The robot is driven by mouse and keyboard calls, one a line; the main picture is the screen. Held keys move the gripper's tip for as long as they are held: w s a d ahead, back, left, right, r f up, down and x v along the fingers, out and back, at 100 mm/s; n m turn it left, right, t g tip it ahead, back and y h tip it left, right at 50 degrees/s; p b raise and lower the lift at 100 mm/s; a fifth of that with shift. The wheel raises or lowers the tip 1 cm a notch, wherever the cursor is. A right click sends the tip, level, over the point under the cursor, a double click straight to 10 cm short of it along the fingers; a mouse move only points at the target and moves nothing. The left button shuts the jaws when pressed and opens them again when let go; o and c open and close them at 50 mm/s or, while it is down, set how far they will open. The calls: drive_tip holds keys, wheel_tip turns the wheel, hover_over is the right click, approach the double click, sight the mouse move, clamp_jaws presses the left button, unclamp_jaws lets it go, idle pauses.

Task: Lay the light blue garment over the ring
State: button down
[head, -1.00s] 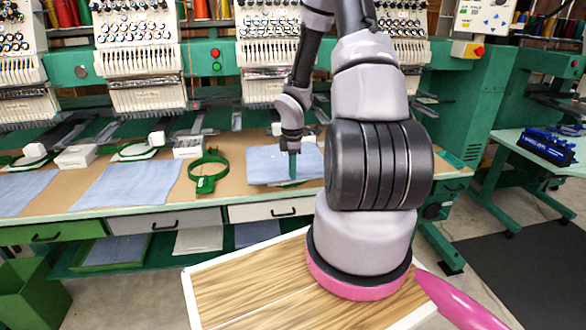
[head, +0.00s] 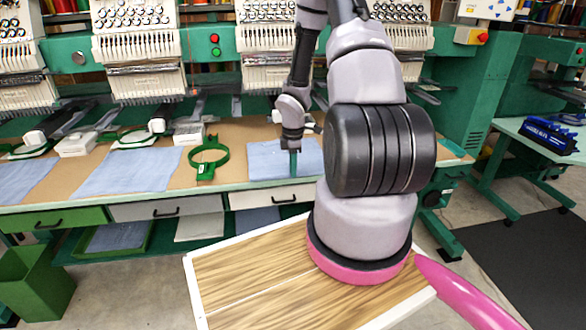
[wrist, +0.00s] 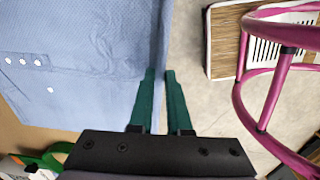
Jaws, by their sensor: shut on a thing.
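The light blue garment (head: 268,160) lies on the bench top near its front edge, partly behind my arm in the head view. It fills the left of the wrist view (wrist: 80,60), with a few white buttons. My gripper (head: 293,174) points down at it; in the wrist view its green fingers (wrist: 160,75) are shut on the garment's edge. The green ring (head: 209,157), a hoop with a clamp block at its front, lies on the bench to the left of the garment. Part of a green thing, likely the ring, shows at the wrist view's lower left (wrist: 42,160).
Two more light blue cloths (head: 130,172) lie further left on the bench. Embroidery machine heads (head: 140,60) stand behind. Below is a wooden surface with a white rim (head: 250,275), and pink tubing (wrist: 270,95) shows in the wrist view. Open floor lies at right.

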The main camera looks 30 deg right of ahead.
drive_tip(key=c, duration=0.8)
unclamp_jaws()
wheel_tip(320, 180, up, 11)
drive_tip(key=s+a+r+m+t+h, duration=0.1)
drive_tip(key=s+a+r+m, duration=0.3)
drive_tip(key=r, duration=0.6)
drive_tip(key=s+r+m+t+h, duration=0.15)
drive_tip(key=r+m, duration=0.35)
drive_tip(key=r, duration=0.5)
drive_tip(key=s+a+r+m+t+y, duration=0.1)
drive_tip(key=s+a+r+m, duration=0.2)
drive_tip(key=s+r, duration=0.1)
drive_tip(key=s+a+r+m+t+y, duration=0.2)
drive_tip(key=s+a+r+m, duration=0.1)
drive_tip(key=s+r, duration=0.2)
drive_tip(key=s+a+r+m+t+y, duration=0.1)
drive_tip(key=s+a+r+m, duration=0.2)
drive_tip(key=s+r+m, duration=0.1)
drive_tip(key=shift+s+a+r+y, duration=0.1)
drive_tip(key=shift+s+r+y, duration=0.2)
drive_tip(key=shift+r, duration=0.3)
